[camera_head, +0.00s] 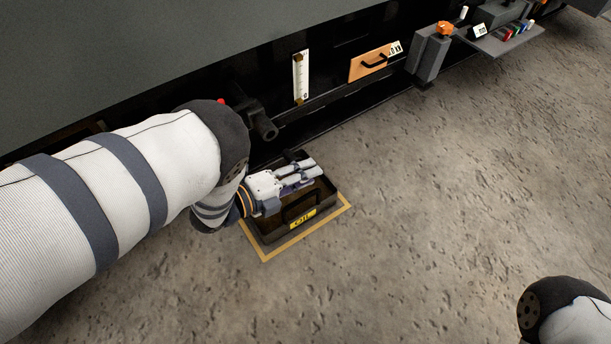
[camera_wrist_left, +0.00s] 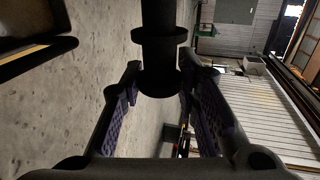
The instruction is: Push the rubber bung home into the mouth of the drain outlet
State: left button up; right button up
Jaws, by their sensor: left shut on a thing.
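My left gripper (camera_head: 308,173) is in front of the enclosure, over the dark tray in the head view, fingers pointing right. In the left wrist view its two fingers (camera_wrist_left: 160,105) are shut on the end of a dark flanged cylinder, the rubber bung (camera_wrist_left: 160,80). The bung runs out of the top of that view, and its far end is hidden. The drain outlet (camera_head: 264,128) is a dark pipe stub on the enclosure's lower side, up and left of the gripper in the head view. A gap shows between outlet and fingers. My right gripper is out of view.
The dark tray (camera_head: 331,187) with a yellow label stands on a yellow-edged floor patch. A white gauge (camera_head: 301,76), an orange panel with a black handle (camera_head: 368,66) and a grey post with an orange knob (camera_head: 431,55) line the enclosure. The concrete floor to the right is clear.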

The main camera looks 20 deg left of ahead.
aim_at(291, 161)
pick_arm(q)
jog(key=w+a, duration=0.1)
jog(key=a, duration=0.1)
jog(key=w+a+b, duration=0.1)
jog(key=w+a, duration=0.1)
jog(key=shift+f, duration=0.1)
jog(key=shift+w+a, duration=0.1)
dwell(1.6)
jog(key=shift+w+a+b, duration=0.45)
jog(key=shift+w+a, duration=0.4)
jog(key=shift+a, duration=0.2)
jog(key=shift+w+a+b, duration=0.45)
jog(key=shift+w+a, duration=0.35)
jog(key=shift+a, duration=0.25)
jog(key=o, duration=1.2)
jog(key=shift+s, duration=0.1)
jog(key=v, duration=1.2)
